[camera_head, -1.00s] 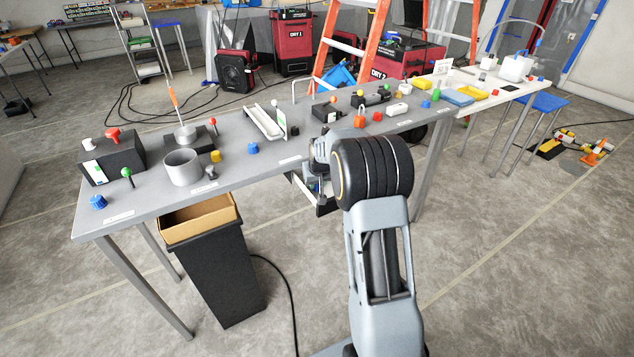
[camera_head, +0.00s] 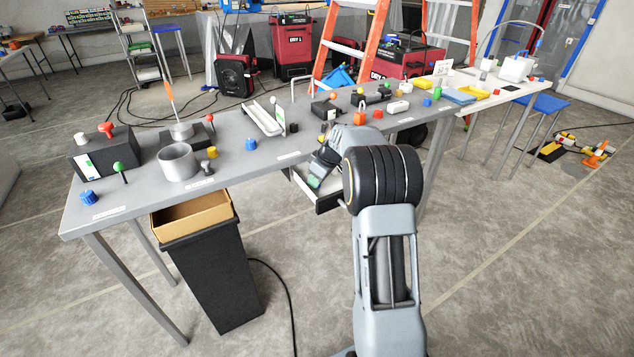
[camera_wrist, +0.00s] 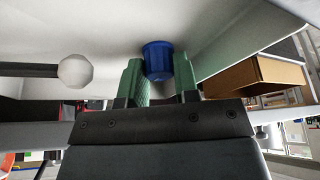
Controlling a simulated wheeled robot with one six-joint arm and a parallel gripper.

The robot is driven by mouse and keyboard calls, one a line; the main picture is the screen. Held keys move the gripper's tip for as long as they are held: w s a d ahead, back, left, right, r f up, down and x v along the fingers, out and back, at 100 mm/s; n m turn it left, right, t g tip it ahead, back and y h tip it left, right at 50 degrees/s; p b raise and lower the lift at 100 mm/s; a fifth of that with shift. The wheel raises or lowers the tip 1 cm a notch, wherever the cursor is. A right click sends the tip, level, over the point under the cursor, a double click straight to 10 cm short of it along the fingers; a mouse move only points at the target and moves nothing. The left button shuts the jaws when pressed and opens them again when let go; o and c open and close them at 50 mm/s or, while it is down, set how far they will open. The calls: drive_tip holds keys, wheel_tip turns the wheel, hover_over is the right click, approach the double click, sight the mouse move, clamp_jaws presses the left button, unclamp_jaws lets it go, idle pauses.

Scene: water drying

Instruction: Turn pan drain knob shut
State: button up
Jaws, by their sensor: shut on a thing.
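In the wrist view a blue ridged knob (camera_wrist: 158,62) sits between the two green finger pads of my gripper (camera_wrist: 160,80), against a pale surface. The gripper is shut on the knob. In the head view my gripper (camera_head: 317,170) reaches down into a white open pan or drawer (camera_head: 303,187) with a dark front, at the table's front edge. The knob is hidden there. I cannot tell how far the knob is turned.
A white ball on a dark rod (camera_wrist: 76,71) stands left of my gripper in the wrist view. A black bin with a tan liner (camera_head: 192,217) stands left of the pan. The grey table (camera_head: 225,160) holds several knobs and fixtures. The front floor is mostly clear.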

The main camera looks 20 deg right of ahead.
sight(334, 188)
drive_tip(key=shift+n+g+y, duration=0.4)
drive_tip(key=shift+n, duration=1)
drive_tip(key=shift+d+n, duration=0.1)
drive_tip(key=shift+n, duration=0.2)
drive_tip(key=o, duration=0.6)
drive_tip(key=shift+o, duration=0.2)
drive_tip(key=shift+r, duration=0.1)
drive_tip(key=p+v, duration=0.2)
drive_tip(key=v, duration=1.1)
drive_tip(key=shift+r, duration=0.35)
drive_tip(key=shift+d, duration=0.1)
